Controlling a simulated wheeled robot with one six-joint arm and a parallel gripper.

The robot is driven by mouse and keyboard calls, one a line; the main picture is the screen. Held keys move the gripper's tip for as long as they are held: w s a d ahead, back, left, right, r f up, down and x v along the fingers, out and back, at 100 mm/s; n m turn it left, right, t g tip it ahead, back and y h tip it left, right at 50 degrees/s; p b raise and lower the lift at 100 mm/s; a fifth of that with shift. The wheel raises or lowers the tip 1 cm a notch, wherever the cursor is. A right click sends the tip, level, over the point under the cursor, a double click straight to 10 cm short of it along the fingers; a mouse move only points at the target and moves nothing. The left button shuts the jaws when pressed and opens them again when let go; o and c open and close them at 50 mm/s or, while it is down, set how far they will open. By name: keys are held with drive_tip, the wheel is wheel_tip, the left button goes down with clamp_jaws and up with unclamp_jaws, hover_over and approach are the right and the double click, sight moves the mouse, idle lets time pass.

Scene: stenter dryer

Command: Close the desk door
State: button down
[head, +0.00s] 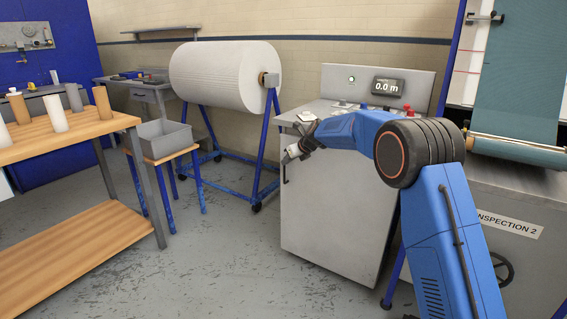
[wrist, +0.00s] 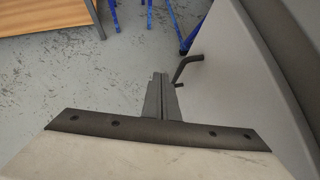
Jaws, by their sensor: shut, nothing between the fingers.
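The desk is a grey control cabinet with a sloped top panel (head: 312,106). Its door (head: 335,205) is the large plain grey front, which also shows at the right in the wrist view (wrist: 235,95). A dark bent handle (head: 284,172) is at the door's left edge, and it also shows in the wrist view (wrist: 187,68). I cannot tell whether the door is fully flush with the cabinet. My gripper (head: 289,157) is shut and empty, beside the upper left edge of the door. In the wrist view its fingers (wrist: 160,80) are just left of the handle, seemingly apart from it.
A large white fabric roll (head: 225,75) on a blue wheeled frame stands behind, left of the desk. A wooden workbench (head: 70,142) and a grey bin (head: 163,139) on a small table are farther left. An inspection machine (head: 510,190) is at right. The floor in front is clear.

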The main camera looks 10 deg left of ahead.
drive_tip(key=s+d+r+n+h, duration=0.1)
drive_tip(key=s+d+r+n, duration=0.2)
drive_tip(key=s+d+r, duration=0.5)
drive_tip(key=s+d+r+n+h, duration=0.1)
drive_tip(key=s+d+r+n, duration=0.35)
drive_tip(key=s+d, duration=0.45)
drive_tip(key=s+d+r+n+h, duration=0.1)
drive_tip(key=s+d+n, duration=0.2)
drive_tip(key=s+d, duration=0.4)
drive_tip(key=s+d+r+n, duration=0.25)
drive_tip(key=s+d, duration=0.25)
drive_tip(key=s, duration=0.4)
drive_tip(key=s+d+f+n+h, duration=0.1)
drive_tip(key=s+d+f+n, duration=0.3)
drive_tip(key=s, duration=0.7)
drive_tip(key=s+d+f+n+h, duration=0.1)
drive_tip(key=s+d+f+n, duration=0.3)
drive_tip(key=s+d, duration=0.4)
drive_tip(key=s+d+f+n+g+h, duration=0.1)
drive_tip(key=s+d+f+n, duration=0.3)
drive_tip(key=s, duration=1.2)
drive_tip(key=shift+d+f+n+h, duration=0.35)
drive_tip(key=shift+d+n+h, duration=0.25)
drive_tip(key=shift+d, duration=0.65)
